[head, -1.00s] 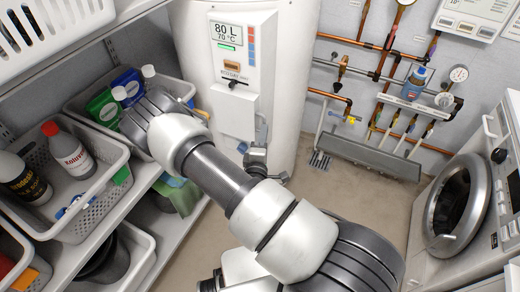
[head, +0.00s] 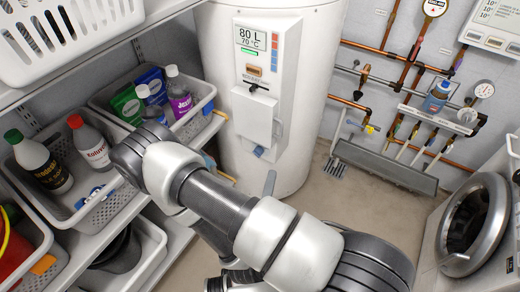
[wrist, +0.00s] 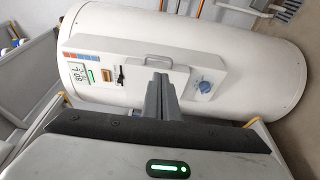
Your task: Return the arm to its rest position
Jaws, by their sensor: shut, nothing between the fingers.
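My arm (head: 210,195) reaches across the lower middle of the head view, in front of the shelves and the white water heater. In the wrist view my gripper (wrist: 158,85) points at the heater, its two grey fingers together and nothing between them. In the head view a grey fingertip (head: 270,182) shows past the arm in front of the heater's base; the rest of the gripper is hidden behind the arm. The water heater (head: 215,80) has a control panel reading 80 L, 70 °C, and fills most of the wrist view (wrist: 255,70).
Shelves on the left hold a white basket (head: 70,55), a bin with bottles (head: 205,105) and a bin with two bottles (head: 75,218), close beside my arm. A washing machine (head: 480,225) stands right. Floor between is clear.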

